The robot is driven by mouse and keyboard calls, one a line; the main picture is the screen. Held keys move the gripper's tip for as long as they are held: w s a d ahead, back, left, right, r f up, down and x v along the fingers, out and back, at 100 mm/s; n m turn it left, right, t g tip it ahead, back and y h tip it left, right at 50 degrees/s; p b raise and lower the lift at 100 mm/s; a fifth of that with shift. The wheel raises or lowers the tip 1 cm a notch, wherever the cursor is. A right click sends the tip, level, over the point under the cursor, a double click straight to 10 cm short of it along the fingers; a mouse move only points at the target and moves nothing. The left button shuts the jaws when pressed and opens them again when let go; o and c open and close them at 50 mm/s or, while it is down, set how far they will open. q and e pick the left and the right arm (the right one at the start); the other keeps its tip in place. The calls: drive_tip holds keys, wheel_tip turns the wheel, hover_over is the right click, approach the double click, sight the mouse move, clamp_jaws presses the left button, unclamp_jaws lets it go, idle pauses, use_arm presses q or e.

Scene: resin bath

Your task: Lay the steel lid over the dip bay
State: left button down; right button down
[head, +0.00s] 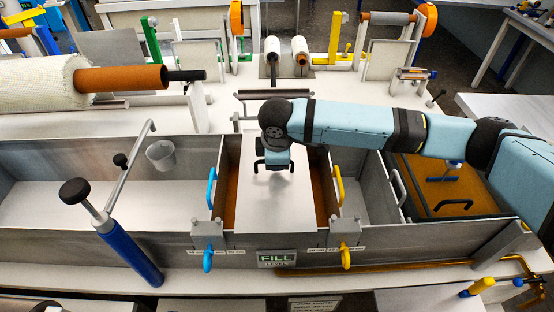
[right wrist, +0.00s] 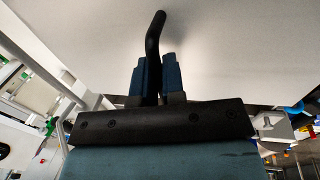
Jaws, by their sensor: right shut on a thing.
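The steel lid (head: 275,205) is a pale grey plate over the middle of the dip bay (head: 231,185). Brown strips of the bay show on both sides of it, and its near edge reaches the front wall. Whether it rests or hangs just above the rim I cannot tell. My right gripper (head: 274,166) is over the lid, shut on its black handle. In the right wrist view the handle (right wrist: 154,42) stands between my blue fingertips (right wrist: 156,75), with the lid's underlying surface (right wrist: 230,45) filling the background. My left gripper is not in view.
Blue (head: 212,186) and yellow (head: 340,186) handles flank the bay, with a FILL display (head: 276,258) in front. A blue post (head: 130,252) with a black knob stands at left. Beyond are a fabric roll (head: 40,82) and an amber-floored bay (head: 425,172) at right.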

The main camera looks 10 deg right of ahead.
sight(278, 179)
drive_tip(key=c, duration=1.2)
unclamp_jaws()
drive_tip(key=r, duration=0.4)
drive_tip(key=s+r, duration=0.1)
drive_tip(key=r, duration=0.3)
drive_tip(key=s+r+b, duration=0.1)
drive_tip(key=r, duration=0.3)
drive_tip(key=shift+s+a, duration=0.15)
drive_tip(key=shift+a, duration=0.05)
drive_tip(key=shift+f, duration=0.1)
